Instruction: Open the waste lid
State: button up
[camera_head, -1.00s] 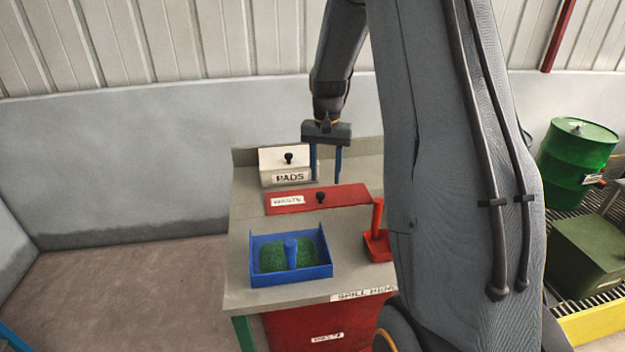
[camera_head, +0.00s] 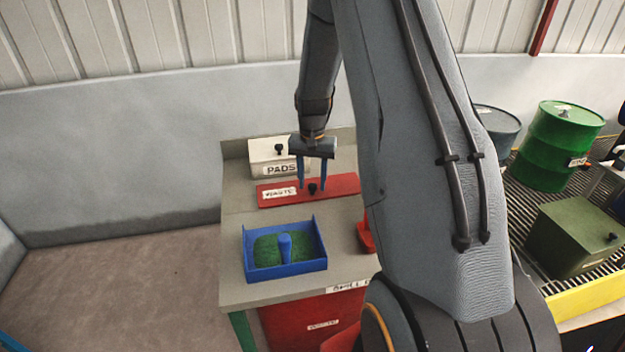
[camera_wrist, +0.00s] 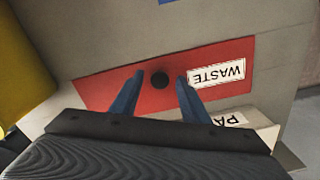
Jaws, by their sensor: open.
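The waste lid is a flat red panel (camera_head: 340,187) with a white WASTE label, lying on the grey bench top. A black knob (camera_head: 312,189) stands near its middle. My gripper (camera_head: 312,187) has two blue fingers, open and pointing down above the lid, with the knob between them in the head view. In the wrist view the knob (camera_wrist: 159,80) shows between and just beyond the fingertips (camera_wrist: 160,76), on the red lid (camera_wrist: 110,88). The fingers look apart from the knob. How high they are above it is hard to tell.
A white PADS box (camera_head: 262,152) with a black knob stands behind the lid. A blue tray (camera_head: 287,268) with green filling and a blue post stands in front. A red scoop (camera_head: 366,236) is at the right, partly hidden by my arm. Drums (camera_head: 562,150) stand farther right.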

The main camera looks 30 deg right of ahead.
grip_shut()
